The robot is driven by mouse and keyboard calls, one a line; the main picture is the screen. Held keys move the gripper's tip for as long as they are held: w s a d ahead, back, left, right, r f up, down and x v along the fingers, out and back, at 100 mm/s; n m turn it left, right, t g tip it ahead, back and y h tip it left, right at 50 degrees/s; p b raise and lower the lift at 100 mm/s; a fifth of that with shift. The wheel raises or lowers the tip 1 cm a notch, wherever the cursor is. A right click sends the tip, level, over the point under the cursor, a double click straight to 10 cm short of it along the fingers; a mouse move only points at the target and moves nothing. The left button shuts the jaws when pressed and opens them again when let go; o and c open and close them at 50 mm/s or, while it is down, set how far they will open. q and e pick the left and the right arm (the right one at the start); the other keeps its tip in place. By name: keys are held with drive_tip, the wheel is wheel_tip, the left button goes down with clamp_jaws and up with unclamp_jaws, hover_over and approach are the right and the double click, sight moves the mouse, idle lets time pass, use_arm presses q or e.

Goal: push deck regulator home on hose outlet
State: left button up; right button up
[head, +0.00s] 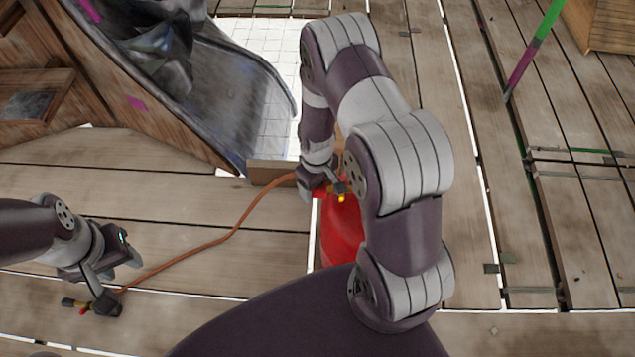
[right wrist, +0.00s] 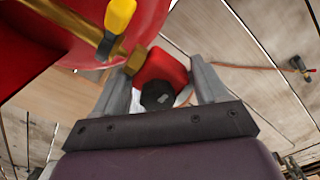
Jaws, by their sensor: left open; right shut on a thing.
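The deck regulator (right wrist: 160,70) is a red block with a black knob. My right gripper (right wrist: 163,80) is shut on it, one finger on each side. The regulator lies up against the brass hose outlet (right wrist: 132,62) under a yellow-handled valve (right wrist: 120,17); I cannot tell whether it is fully seated. In the head view the red tank (head: 340,232) stands below my right gripper (head: 325,186), and my arm hides part of it. My left gripper (head: 122,262) is open and empty at the left, above the planks near a hose-end tool.
An orange hose (head: 225,237) runs from near the regulator across the deck to the dark hose-end tool (head: 96,304). A wooden structure with a grey sloping sheet (head: 225,110) stands at the upper left. A green and purple pole (head: 533,47) is at the upper right. Planks have gaps.

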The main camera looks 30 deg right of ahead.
idle(0.8)
drive_tip(key=shift+s+d+p, duration=0.3)
drive_tip(key=shift+d+p, duration=0.15)
drive_tip(key=shift+d, duration=0.05)
idle(0.4)
drive_tip(key=o, duration=1)
wheel_tip(320, 180, up, 13)
drive_tip(key=p, duration=0.4)
drive_tip(key=shift+f, duration=0.15)
